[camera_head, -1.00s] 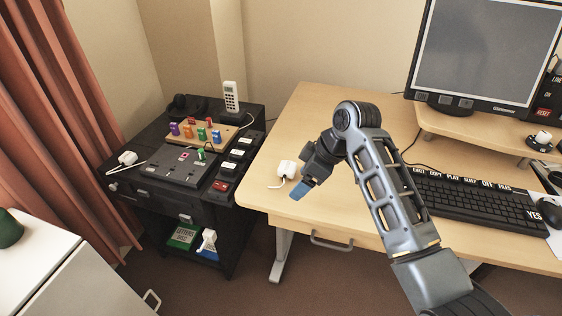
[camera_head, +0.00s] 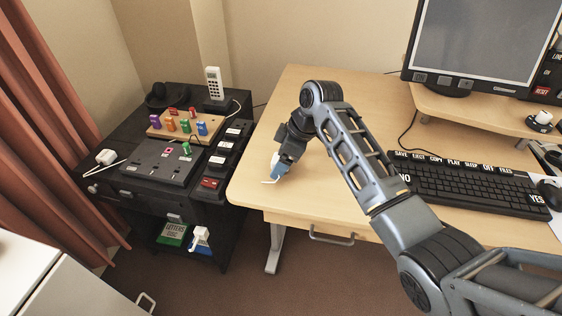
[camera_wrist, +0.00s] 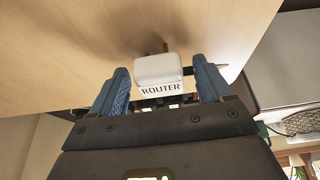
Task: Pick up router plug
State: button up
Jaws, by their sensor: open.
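The router plug (camera_wrist: 159,70) is a white block with the label "ROUTER" on its side, seen in the wrist view between the two blue fingers of my gripper (camera_wrist: 160,85). The fingers stand apart, one on each side of it, with gaps showing. In the head view my gripper (camera_head: 279,172) points down over the left front part of the wooden desk (camera_head: 300,200). The plug is mostly hidden there behind the fingers.
A black cabinet left of the desk bears a grey panel (camera_head: 150,164), a wooden board with coloured pegs, a cordless phone (camera_head: 213,84) and another white plug (camera_head: 105,157). A keyboard (camera_head: 465,184) and monitor (camera_head: 480,45) are to the right. The desk's left front edge is close to my gripper.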

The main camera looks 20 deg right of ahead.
jog(key=shift+w+a+f, duration=0.1)
jog(key=shift+f, duration=0.25)
jog(key=c, duration=1)
jog(key=shift+r, duration=0.1)
